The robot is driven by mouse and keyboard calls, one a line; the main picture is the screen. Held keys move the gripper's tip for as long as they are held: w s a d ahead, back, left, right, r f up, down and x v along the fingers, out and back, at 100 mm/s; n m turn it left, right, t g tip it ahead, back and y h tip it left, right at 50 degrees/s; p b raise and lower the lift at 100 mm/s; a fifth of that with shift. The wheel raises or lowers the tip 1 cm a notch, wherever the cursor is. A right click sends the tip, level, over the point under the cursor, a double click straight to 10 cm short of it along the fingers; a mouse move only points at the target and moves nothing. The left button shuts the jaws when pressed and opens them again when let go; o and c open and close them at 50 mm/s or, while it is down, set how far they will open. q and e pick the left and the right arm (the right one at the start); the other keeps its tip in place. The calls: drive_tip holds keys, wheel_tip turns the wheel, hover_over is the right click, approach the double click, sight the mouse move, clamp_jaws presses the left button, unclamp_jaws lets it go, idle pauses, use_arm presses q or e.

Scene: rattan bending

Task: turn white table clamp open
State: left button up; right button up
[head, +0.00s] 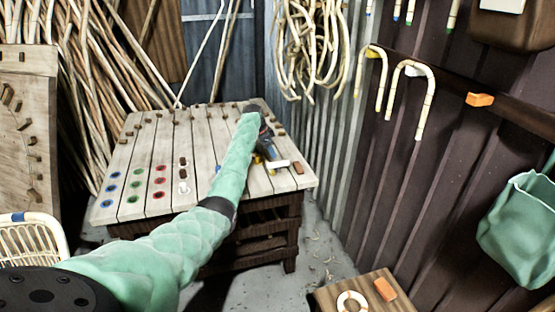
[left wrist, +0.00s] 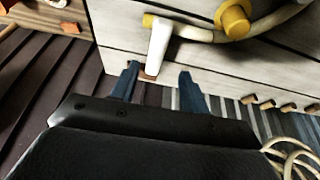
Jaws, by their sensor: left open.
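A white clamp lever (head: 278,164) is near the right front of the plank table (head: 140,150), close to my left gripper (head: 268,150). In the left wrist view the white lever (left wrist: 158,45) stretches from a yellow knob toward the gap between the two blue fingers of my left gripper (left wrist: 158,76). The fingers are apart, one on each side of the lever's end, and no grip on it shows. In the head view my forearm hides part of the table near the clamp. My right gripper is not in view.
A yellow peg (left wrist: 234,22) with a pale cane bent beside it is near the lever. A brown block (head: 297,168) sits by the table's right edge. Red, green and blue-ringed holes line the table's left. A small wooden stand (head: 330,298) is at front right.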

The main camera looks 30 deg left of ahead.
sight(278, 162)
use_arm(q)
drive_tip(key=shift+w+d+f+p, duration=0.3)
drive_tip(key=shift+w+d+f, duration=0.05)
drive_tip(key=shift+d+f, duration=0.45)
drive_tip(key=x, duration=0.3)
drive_tip(key=shift+a+f+p, duration=0.2)
drive_tip(key=shift+p, duration=0.1)
drive_tip(key=shift+w+f, duration=0.1)
drive_tip(key=shift+f, duration=0.25)
drive_tip(key=shift+d+f, duration=0.1)
drive_tip(key=shift+f, duration=0.05)
drive_tip(key=c, duration=0.9)
drive_tip(key=shift+c, duration=0.4)
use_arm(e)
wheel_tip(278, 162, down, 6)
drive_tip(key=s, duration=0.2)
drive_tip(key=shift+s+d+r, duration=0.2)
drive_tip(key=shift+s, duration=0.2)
